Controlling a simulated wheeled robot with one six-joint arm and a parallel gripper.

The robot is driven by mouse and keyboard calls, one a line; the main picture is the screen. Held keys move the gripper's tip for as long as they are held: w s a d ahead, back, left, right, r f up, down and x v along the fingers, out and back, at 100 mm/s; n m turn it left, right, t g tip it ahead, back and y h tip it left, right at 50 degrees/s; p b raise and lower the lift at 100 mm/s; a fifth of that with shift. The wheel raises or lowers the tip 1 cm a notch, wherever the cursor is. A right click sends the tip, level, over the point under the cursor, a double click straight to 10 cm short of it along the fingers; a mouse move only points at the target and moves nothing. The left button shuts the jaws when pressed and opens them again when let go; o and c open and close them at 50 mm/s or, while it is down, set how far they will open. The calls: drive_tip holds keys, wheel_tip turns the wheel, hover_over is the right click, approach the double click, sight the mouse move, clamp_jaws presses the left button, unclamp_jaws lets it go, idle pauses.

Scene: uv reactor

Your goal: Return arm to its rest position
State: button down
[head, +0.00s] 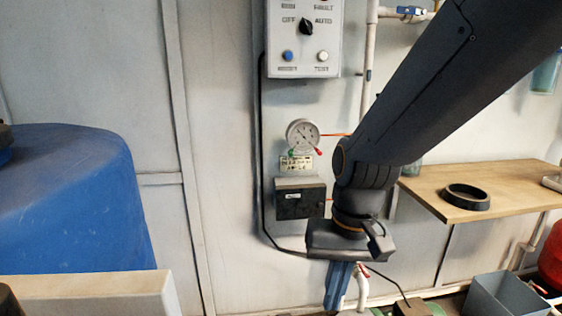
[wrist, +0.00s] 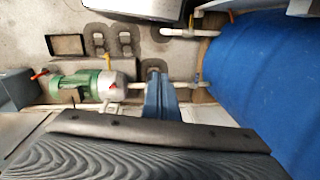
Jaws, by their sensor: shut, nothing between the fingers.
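My arm (head: 440,90) reaches down from the upper right of the head view. My gripper (head: 339,290) hangs at its end with blue fingers pointing down, in front of the wall. The fingers are shut and empty. In the wrist view the gripper (wrist: 157,80) shows its blue fingers together at the centre, with nothing held. They appear over a white pipe (wrist: 135,104), beside a green and grey motor pump (wrist: 82,86). I cannot tell how far the fingertips are from the pipe.
A blue tank (head: 75,205) stands at left. A control box (head: 304,40), a gauge (head: 302,134) and a dark box (head: 300,199) are on the wall. At right, a wooden shelf (head: 500,181) bears a black ring (head: 466,197); a grey bin (head: 503,297) stands below.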

drive_tip(key=s+d+r+h+p, duration=0.1)
drive_tip(key=s+d+r+p, duration=0.3)
drive_tip(key=d+r+p, duration=0.4)
drive_tip(key=d+p, duration=0.2)
drive_tip(key=p, duration=0.3)
drive_tip(key=shift+s+r+p, duration=0.2)
drive_tip(key=shift+s+p, duration=0.05)
drive_tip(key=shift+p, duration=0.05)
drive_tip(key=shift+f, duration=0.1)
